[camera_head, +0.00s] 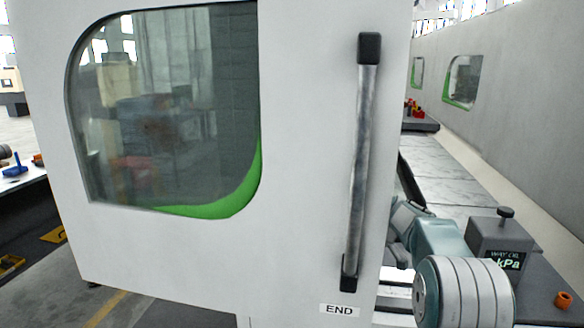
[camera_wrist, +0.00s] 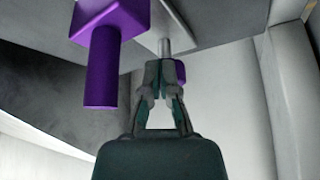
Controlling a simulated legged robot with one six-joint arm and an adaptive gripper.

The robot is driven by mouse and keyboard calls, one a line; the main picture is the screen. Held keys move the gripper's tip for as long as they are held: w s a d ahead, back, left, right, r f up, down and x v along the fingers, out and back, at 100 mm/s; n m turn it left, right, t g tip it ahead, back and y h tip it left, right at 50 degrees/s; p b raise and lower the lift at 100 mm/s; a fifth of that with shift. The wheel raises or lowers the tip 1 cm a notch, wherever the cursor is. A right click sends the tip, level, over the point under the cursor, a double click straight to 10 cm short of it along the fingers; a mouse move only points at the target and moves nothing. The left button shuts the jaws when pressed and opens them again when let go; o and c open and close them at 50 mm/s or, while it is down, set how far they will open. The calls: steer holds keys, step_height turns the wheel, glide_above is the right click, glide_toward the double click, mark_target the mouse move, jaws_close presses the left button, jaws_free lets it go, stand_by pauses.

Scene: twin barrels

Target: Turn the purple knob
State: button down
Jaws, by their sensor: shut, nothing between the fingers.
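A purple knob (camera_wrist: 103,58), a block with a round stem hanging down, is at the upper left in the wrist view. A second purple piece (camera_wrist: 180,71) shows just behind and right of my fingertips, mostly hidden. I cannot tell whether it belongs to the same knob. My gripper (camera_wrist: 160,75) is shut and empty, with its tips together just below a thin silver rod (camera_wrist: 164,46). The tips look close to the second purple piece; contact cannot be told. No purple shows in the head view, where the white door hides my gripper.
A white door (camera_head: 310,130) with a long vertical handle (camera_head: 360,160) fills much of the head view. A grey box (camera_head: 487,240) with a black top knob stands beside my arm. In the wrist view, a pale panel (camera_wrist: 292,100) rises at the right.

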step_height(320, 180, up, 6)
steer(key=shift+d, duration=0.15)
stand_by(0.5)
steer(key=shift+s, duration=0.1)
